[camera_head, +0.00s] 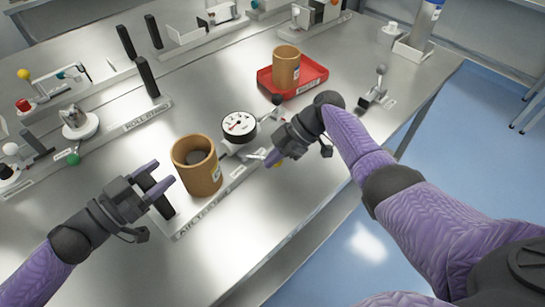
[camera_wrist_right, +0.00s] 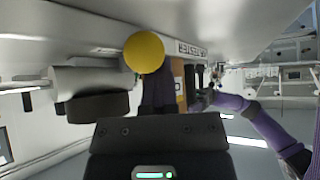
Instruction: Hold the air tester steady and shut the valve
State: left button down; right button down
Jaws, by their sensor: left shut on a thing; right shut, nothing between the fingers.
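The air tester (camera_head: 186,232) is a labelled plate near the table's front edge, carrying a round dial gauge (camera_head: 239,126) and a brown cardboard core (camera_head: 197,168). My left gripper (camera_head: 160,179) is shut on the tester's black upright post (camera_head: 163,207), left of the core. My right gripper (camera_head: 271,160) is shut and empty at the tester's right end, by the valve. The valve's yellow ball knob (camera_wrist_right: 143,52) shows in the right wrist view, close to the dark fingers (camera_wrist_right: 158,92); whether they touch cannot be told. The head view mostly hides the valve lever behind my right gripper.
A red tray (camera_head: 312,81) with another brown core (camera_head: 286,67) stands behind the tester. A small lever fixture (camera_head: 375,94) stands to the right. The roll stand (camera_head: 147,118) and other fixtures fill the left and back. The table's front strip is clear.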

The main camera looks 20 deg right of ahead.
pick_arm(q)
jog(key=shift+s+a+f, duration=0.15)
jog(key=shift+f, duration=0.55)
pick_arm(e)
jog(key=shift+d+f, duration=0.2)
jog(key=w+d+r, duration=0.3)
jog(key=d+r, duration=0.2)
jog(key=r, duration=0.2)
jog(key=shift+w+d+r, duration=0.2)
jog(key=shift+d+r, duration=0.05)
jog(key=shift+r, duration=0.1)
pick_arm(q)
jog(key=shift+r, duration=0.2)
pick_arm(e)
jog(key=shift+r, duration=0.15)
pick_arm(q)
jog(key=shift+r+p, duration=0.2)
jog(key=shift+p, duration=0.25)
pick_arm(e)
jog(key=shift+w+r, duration=0.1)
jog(key=shift+r, duration=0.2)
pick_arm(q)
jog(key=shift+c, duration=0.7)
grip_release()
jog(key=shift+r, duration=0.1)
jog(key=shift+o, duration=0.7)
jog(key=shift+r, duration=0.15)
pick_arm(e)
jog(key=shift+a, duration=0.1)
